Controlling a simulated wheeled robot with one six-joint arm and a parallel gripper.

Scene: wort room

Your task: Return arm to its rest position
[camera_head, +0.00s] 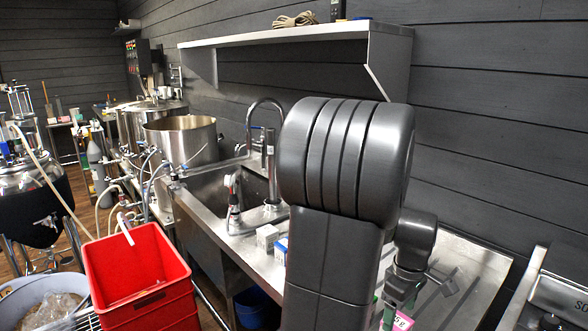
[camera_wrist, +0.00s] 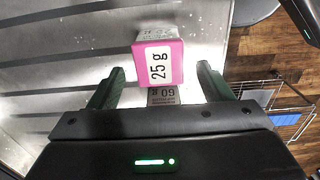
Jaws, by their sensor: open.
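My arm fills the centre right of the head view, raised and bent over the steel counter (camera_head: 463,262). My gripper (camera_wrist: 161,74) shows in the wrist view with its two dark green fingers spread apart, pointing at the counter. A pink and white box marked "25 g" (camera_wrist: 158,63) stands in front of the open fingers, with a gap on both sides. A second small box with printed text (camera_wrist: 163,96) is partly hidden behind the gripper body. In the head view, a pink label (camera_head: 403,322) shows at the bottom edge beside my gripper.
A wall shelf (camera_head: 275,33) hangs above the sink and tap (camera_head: 250,115). Small boxes (camera_head: 267,237) stand on the counter left of my arm. A red bin (camera_head: 137,275) is at lower left, near steel kettles (camera_head: 180,140). Dark plank wall lies behind.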

